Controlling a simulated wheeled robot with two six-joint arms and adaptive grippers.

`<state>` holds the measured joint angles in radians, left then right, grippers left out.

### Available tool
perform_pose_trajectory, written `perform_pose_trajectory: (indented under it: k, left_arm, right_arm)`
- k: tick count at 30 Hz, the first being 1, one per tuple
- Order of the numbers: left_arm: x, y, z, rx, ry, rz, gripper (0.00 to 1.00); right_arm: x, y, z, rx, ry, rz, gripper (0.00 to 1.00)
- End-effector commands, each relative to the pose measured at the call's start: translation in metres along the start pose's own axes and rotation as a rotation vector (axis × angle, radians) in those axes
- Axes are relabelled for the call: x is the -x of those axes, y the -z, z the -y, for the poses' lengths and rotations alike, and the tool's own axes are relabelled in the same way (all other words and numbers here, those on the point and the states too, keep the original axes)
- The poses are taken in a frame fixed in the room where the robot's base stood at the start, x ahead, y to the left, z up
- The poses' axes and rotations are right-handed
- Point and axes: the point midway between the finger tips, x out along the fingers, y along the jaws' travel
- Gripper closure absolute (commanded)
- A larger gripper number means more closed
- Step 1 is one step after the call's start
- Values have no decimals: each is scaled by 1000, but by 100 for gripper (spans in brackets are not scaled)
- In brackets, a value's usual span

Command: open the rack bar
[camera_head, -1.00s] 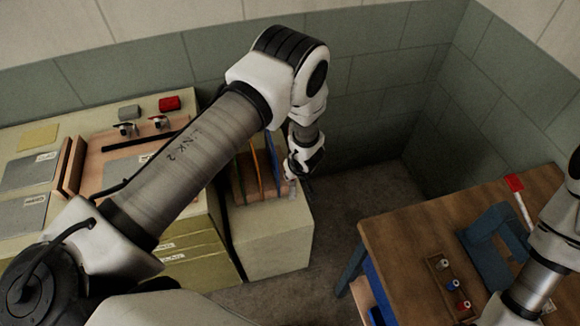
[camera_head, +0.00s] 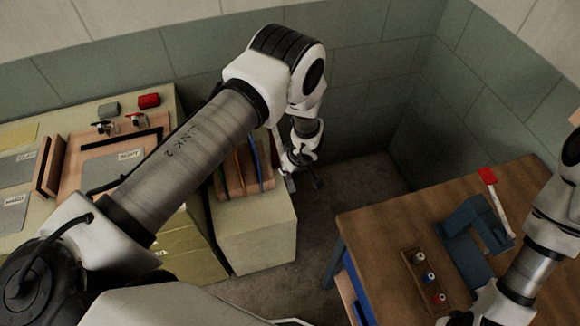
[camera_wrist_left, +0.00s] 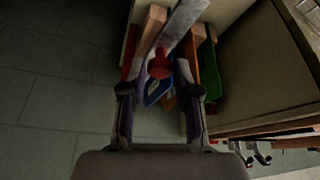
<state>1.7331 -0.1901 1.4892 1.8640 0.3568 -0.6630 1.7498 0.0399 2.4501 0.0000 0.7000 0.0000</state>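The rack (camera_head: 232,190) is a wooden frame holding several upright coloured panels on a pale cabinet, partly hidden behind my left arm. In the left wrist view, a pale flat rack bar (camera_wrist_left: 178,28) crosses the rack's front end. A red knob (camera_wrist_left: 159,64) shows at the bar's lower end. My left gripper (camera_head: 303,184) is beside the rack's right end. In the left wrist view, my left gripper (camera_wrist_left: 158,82) has its fingers apart, with the knob between or just beyond the tips; I cannot tell if they touch.
A wooden table (camera_head: 375,235) at right holds a blue fixture (camera_head: 470,235), a red-headed tool (camera_head: 490,185) and a small wooden holder (camera_head: 425,280). Bare floor lies between cabinet and table.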

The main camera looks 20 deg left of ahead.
Motion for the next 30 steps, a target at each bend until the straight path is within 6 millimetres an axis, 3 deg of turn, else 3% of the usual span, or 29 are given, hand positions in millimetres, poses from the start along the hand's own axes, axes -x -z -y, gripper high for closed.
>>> perform_pose_trajectory:
  k: [13, 24, 30]
  left_arm:
    - [8, -1, 0, -2, 0, 1, 47]
    - [93, 2, -2, -1, -1, 0, 47]
    - [116, 2, -1, 0, 2, 3, 47]
  right_arm:
    - [0, 0, 0, 0, 0, 0, 60]
    - [0, 0, 0, 0, 0, 0, 60]
    - [0, 0, 0, 0, 0, 0, 60]
